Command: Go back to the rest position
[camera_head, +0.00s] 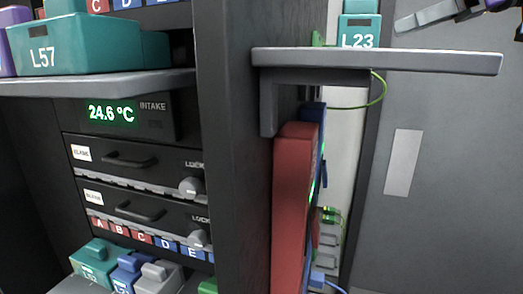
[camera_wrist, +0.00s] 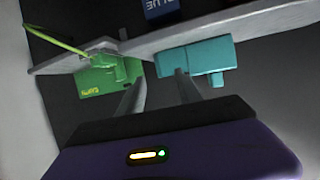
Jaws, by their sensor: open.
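My gripper (camera_head: 430,16) shows only in part at the top right of the head view, cut off by the frame's edge, to the right of a teal L23 block (camera_head: 359,33). In the wrist view, the two grey fingers of my gripper (camera_wrist: 158,84) stand apart with nothing between them. A green block (camera_wrist: 108,76) and a teal block (camera_wrist: 190,58) lie beyond the fingertips, next to a grey shelf. No finger clearly touches either block.
A grey shelf (camera_head: 400,61) juts out under the L23 block, with a thin green cable (camera_head: 376,90) beside it. A red panel (camera_head: 294,200) stands below. On the left are drawers (camera_head: 140,160) and a teal L57 block (camera_head: 75,45). A grey door (camera_head: 450,170) fills the right.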

